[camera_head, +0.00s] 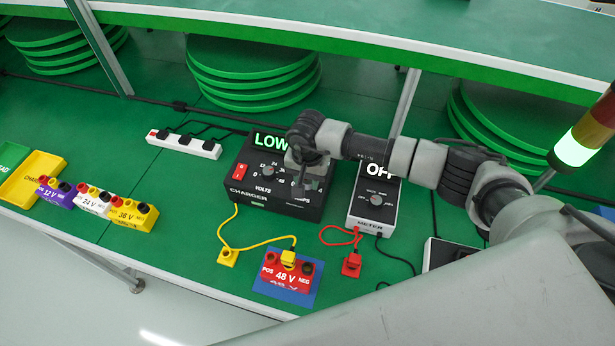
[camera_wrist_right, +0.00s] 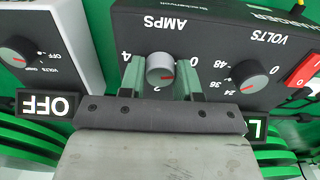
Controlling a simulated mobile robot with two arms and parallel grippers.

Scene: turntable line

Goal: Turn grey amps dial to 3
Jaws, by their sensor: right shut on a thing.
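The black charger (camera_head: 250,180) stands on the green bench, with a lit LOW sign and a VOLTS dial (camera_head: 268,171). My right gripper (camera_head: 304,178) is over its right side and hides the amps dial in the head view. In the right wrist view, which shows the charger upside down, the grey amps dial (camera_wrist_right: 160,66) sits between the two green fingers, and my right gripper (camera_wrist_right: 160,78) is shut on it. The numbers 2 and 4 show around the dial. A small red mark shows on its face; its exact setting is hard to read. My left gripper is not seen.
A meter (camera_head: 375,200) showing OFF stands right of the charger. A red 48 V battery (camera_head: 288,275) on a blue mat is in front, with yellow and red leads nearby. A white power strip (camera_head: 184,144) and several smaller batteries are left.

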